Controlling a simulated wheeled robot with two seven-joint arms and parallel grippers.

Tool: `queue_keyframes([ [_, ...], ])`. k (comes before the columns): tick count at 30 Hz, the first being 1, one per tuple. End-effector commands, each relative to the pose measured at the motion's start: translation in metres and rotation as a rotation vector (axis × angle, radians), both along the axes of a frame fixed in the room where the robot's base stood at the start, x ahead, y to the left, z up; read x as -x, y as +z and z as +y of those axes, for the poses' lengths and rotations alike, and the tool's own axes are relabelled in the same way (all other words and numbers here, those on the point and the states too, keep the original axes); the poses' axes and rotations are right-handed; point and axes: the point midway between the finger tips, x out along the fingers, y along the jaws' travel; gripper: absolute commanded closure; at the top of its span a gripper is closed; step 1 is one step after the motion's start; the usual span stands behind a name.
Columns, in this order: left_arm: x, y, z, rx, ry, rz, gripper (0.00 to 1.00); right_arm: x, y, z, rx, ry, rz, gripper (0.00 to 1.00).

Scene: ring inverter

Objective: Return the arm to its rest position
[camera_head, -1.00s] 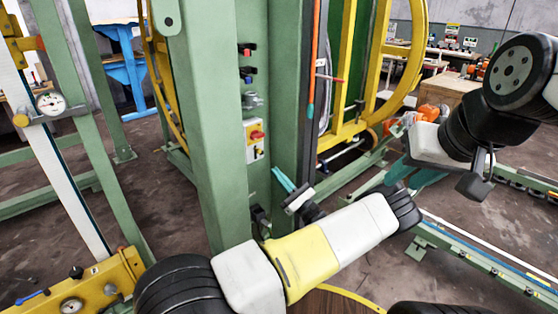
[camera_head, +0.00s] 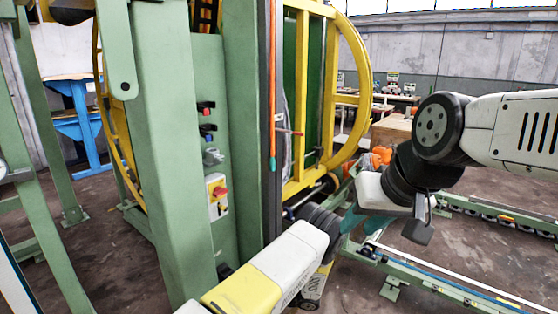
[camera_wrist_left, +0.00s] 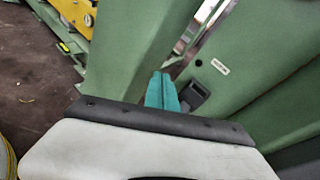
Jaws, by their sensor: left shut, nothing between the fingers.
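My left arm (camera_head: 255,282) reaches in from the bottom of the head view. Its gripper is hidden behind the arm there. In the left wrist view my left gripper's teal fingers (camera_wrist_left: 161,92) are together with nothing between them, in front of green machine posts. My right arm (camera_head: 452,130) comes in from the right, bent downward. Only part of the teal right gripper (camera_head: 352,222) shows below its white wrist link, partly covered, so its jaws are unclear.
The green machine frame (camera_head: 150,150) stands close in front, with a control box (camera_head: 217,197) on its post. A yellow ring (camera_head: 366,75) rises behind it. A low green rail (camera_head: 455,290) runs along the floor at right.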

Motion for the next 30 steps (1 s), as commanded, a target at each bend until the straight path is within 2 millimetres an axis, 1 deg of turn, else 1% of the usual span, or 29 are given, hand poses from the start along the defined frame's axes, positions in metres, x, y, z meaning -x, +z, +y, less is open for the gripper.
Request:
queue_keyframes([
  [1, 0.004, -0.003, -0.008, 0.108, 0.066, -0.011, 1.00, 0.000, 0.000, 0.000, 0.000, 0.000, 0.000, 0.67],
  [2, 0.005, 0.000, -0.011, 0.146, 0.092, -0.018, 1.00, 0.000, 0.000, 0.000, 0.000, 0.000, 0.000, 0.67],
  [5, 0.006, 0.020, -0.013, 0.225, 0.163, -0.045, 1.00, 0.000, 0.000, 0.000, 0.000, 0.000, 0.000, 0.67],
  [8, 0.006, 0.047, -0.011, 0.298, 0.234, -0.076, 1.00, 0.000, 0.000, 0.000, 0.000, 0.000, 0.000, 0.67],
  [14, 0.013, 0.111, -0.009, 0.480, 0.390, -0.158, 1.00, 0.000, 0.000, 0.000, 0.000, 0.000, 0.000, 0.67],
  [19, 0.025, 0.168, -0.006, 0.650, 0.517, -0.237, 1.00, 0.000, 0.000, 0.000, 0.000, 0.000, 0.000, 0.67],
  [24, 0.043, 0.223, -0.003, 0.819, 0.630, -0.323, 1.00, 0.000, 0.000, 0.000, 0.000, 0.000, 0.000, 0.67],
  [26, 0.051, 0.241, -0.002, 0.879, 0.664, -0.354, 1.00, 0.000, 0.000, 0.000, 0.000, 0.000, 0.000, 0.67],
  [30, 0.071, 0.283, 0.001, 1.017, 0.739, -0.432, 1.00, 0.000, 0.000, 0.000, 0.000, 0.000, 0.000, 0.67],
])
